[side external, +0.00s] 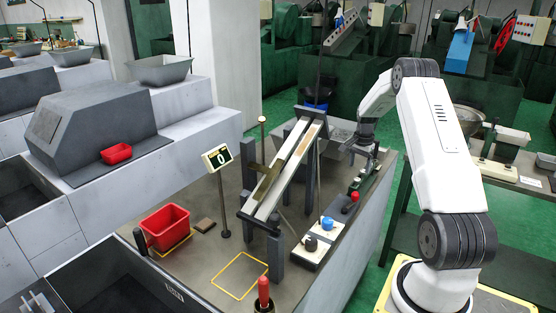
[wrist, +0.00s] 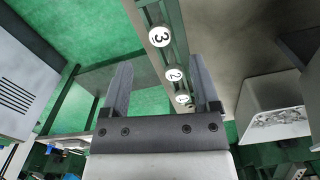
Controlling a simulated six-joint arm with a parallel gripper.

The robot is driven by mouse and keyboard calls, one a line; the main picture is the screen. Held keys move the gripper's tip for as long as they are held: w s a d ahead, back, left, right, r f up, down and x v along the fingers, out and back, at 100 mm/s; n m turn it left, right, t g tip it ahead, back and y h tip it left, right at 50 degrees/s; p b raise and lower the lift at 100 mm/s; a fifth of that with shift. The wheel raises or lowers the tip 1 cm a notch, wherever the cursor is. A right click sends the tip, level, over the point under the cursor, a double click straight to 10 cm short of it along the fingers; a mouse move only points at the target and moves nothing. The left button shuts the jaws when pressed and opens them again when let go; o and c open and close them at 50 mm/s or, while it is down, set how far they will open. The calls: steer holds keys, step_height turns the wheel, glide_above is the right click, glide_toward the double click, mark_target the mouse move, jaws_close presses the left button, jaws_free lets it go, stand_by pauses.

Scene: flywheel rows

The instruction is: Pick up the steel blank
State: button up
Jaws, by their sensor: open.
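My gripper (side external: 358,155) hangs above the back right edge of the bench, beside a green rail. In the wrist view my gripper (wrist: 160,80) has its two dark fingers wide apart with nothing between them. No piece is clearly recognizable as the steel blank. A pale tray (wrist: 268,118) at the right of the wrist view holds a heap of shiny metallic bits, too small to tell apart. The green rail (wrist: 178,45) carries white discs marked 3, 2 and 1, and runs near the right finger.
A sloped twin-rail chute (side external: 290,165) stands mid-bench. A yellow outlined square (side external: 240,275) is empty.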

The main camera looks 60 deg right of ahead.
mark_target(357, 179)
steer(key=shift+f, duration=0.1)
steer(key=shift+f, duration=2.5)
jaws_close()
